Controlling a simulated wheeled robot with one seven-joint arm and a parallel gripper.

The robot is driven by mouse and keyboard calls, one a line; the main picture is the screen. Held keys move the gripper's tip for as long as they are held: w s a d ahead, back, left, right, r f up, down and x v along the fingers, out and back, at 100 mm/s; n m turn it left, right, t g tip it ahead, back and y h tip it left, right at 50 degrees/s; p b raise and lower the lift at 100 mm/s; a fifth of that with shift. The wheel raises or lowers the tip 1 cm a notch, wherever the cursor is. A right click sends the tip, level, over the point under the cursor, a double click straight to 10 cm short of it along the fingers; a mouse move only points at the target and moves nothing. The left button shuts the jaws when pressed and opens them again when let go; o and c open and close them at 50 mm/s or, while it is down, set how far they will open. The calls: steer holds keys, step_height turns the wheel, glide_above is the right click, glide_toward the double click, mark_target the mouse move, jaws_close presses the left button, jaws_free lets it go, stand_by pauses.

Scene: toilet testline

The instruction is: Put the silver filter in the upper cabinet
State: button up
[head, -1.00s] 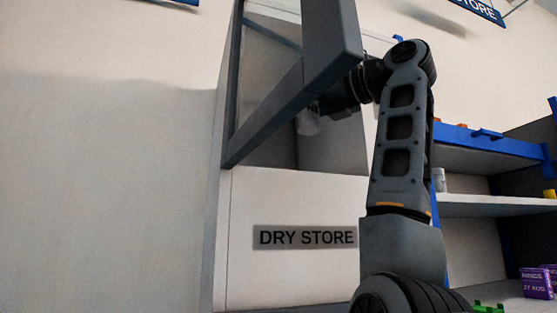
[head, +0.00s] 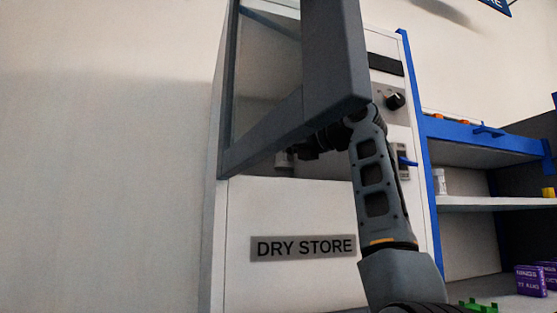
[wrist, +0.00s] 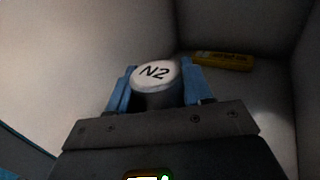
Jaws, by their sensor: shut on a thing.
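My gripper (wrist: 155,100) is shut on a short cylinder with a pale silver top marked "N2" (wrist: 156,72), held upright between its two blue fingers. In the head view my gripper (head: 300,154) reaches into the upper cabinet (head: 290,215), which bears a "DRY STORE" label. The cabinet's grey-framed glass door (head: 335,60) stands open and crosses in front of the opening. Whether the filter touches the cabinet floor cannot be told.
A yellow, labelled item (wrist: 222,61) lies on the cabinet floor by the back corner. A dark knob (head: 395,101) and a blue-handled switch (head: 405,161) are on the cabinet's right side. Blue-edged shelves (head: 485,147) with small items stand further right.

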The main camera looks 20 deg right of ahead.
mark_target(278, 162)
step_height(278, 162, down, 3)
steer(key=shift+f+p, duration=0.15)
steer(key=shift+p, duration=0.3)
steer(key=shift+w+f, duration=0.15)
steer(key=shift+f, duration=0.15)
steer(key=shift+f, duration=0.15)
steer(key=o, duration=1.2)
steer(key=shift+c, duration=0.2)
steer(key=shift+r, duration=0.2)
steer(key=b+v, duration=0.3)
steer(key=v, duration=0.9)
steer(key=shift+b, duration=0.3)
